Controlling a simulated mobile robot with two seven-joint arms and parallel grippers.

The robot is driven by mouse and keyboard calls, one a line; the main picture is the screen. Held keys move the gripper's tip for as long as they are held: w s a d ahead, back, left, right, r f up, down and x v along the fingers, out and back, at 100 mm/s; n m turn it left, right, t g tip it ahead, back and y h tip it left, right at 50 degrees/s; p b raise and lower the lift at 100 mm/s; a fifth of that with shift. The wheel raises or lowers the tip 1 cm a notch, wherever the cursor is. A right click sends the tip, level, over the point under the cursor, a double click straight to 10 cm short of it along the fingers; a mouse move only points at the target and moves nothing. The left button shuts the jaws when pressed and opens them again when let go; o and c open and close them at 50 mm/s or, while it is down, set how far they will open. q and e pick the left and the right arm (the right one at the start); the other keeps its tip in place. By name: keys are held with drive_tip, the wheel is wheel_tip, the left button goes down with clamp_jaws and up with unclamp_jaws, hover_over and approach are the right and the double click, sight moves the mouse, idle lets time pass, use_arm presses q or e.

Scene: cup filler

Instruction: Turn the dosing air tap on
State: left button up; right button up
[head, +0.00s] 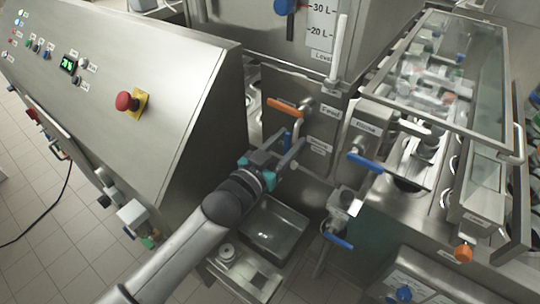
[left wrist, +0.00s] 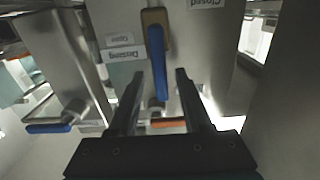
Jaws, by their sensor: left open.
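The dosing air tap is a blue lever (left wrist: 158,62) on a brown pivot, in the middle of the left wrist view. Its lever points down in that picture. Upside-down labels reading Open, Dosing and Closed are beside it on the metal panel. In the head view the blue lever (head: 287,142) is small and partly hidden by my gripper. My left gripper (head: 289,139) is open, with its fingertips at the lever. In the left wrist view my left gripper (left wrist: 160,73) has one finger on each side of the lever, with gaps visible. My right gripper is in neither view.
An orange lever (head: 285,107) is just above my gripper. Other blue levers (head: 365,162) and (head: 338,241) are to the right. A metal tray (head: 272,230) lies below. The control cabinet with a red button (head: 125,101) stands left.

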use_arm(q)
drive_tip(key=v, duration=1.4)
drive_tip(key=shift+s+a, duration=0.25)
drive_tip(key=shift+s, duration=0.05)
